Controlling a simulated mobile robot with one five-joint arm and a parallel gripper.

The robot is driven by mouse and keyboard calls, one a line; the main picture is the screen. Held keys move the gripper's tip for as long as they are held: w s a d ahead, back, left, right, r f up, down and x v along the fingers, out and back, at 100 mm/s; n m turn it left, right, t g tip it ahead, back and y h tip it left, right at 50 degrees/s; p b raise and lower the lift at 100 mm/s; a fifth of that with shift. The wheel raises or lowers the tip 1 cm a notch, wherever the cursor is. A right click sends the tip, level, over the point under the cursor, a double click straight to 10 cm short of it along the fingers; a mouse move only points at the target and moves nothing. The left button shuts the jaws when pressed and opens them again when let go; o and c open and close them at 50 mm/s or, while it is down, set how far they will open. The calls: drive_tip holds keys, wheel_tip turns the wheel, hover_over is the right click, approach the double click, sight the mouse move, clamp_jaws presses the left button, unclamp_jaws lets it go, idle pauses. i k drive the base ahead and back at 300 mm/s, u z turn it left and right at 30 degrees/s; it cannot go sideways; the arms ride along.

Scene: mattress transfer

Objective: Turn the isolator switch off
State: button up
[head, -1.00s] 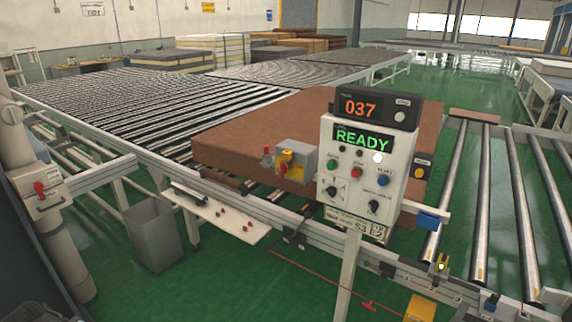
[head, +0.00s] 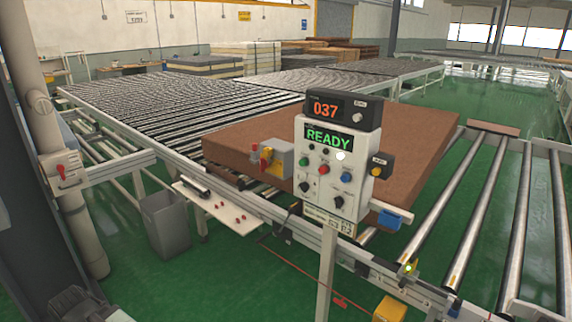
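A grey box with a yellow face and a red rotary handle (head: 265,157) sits at the conveyor's near side, beside the brown mattress (head: 400,125). A second box with a red lever (head: 62,171) is at the post on the left. I cannot tell for certain which of the two is the isolator switch, and their exact handle positions are too small to read. The control panel (head: 313,148) stands on a post in the middle, its display showing READY in green, with 037 in orange above.
A grey bin (head: 165,225) stands on the green floor below the conveyor. A white shelf (head: 215,208) with small red items juts from the conveyor's near side. Bare rollers (head: 485,215) lie at right. A yellow box (head: 390,308) is low at the front. Green floor is open between bin and panel.

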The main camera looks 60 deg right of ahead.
sight(263, 163)
drive_tip(key=u, duration=0.2)
drive_tip(key=i, duration=0.85)
drive_tip(key=z, duration=0.1)
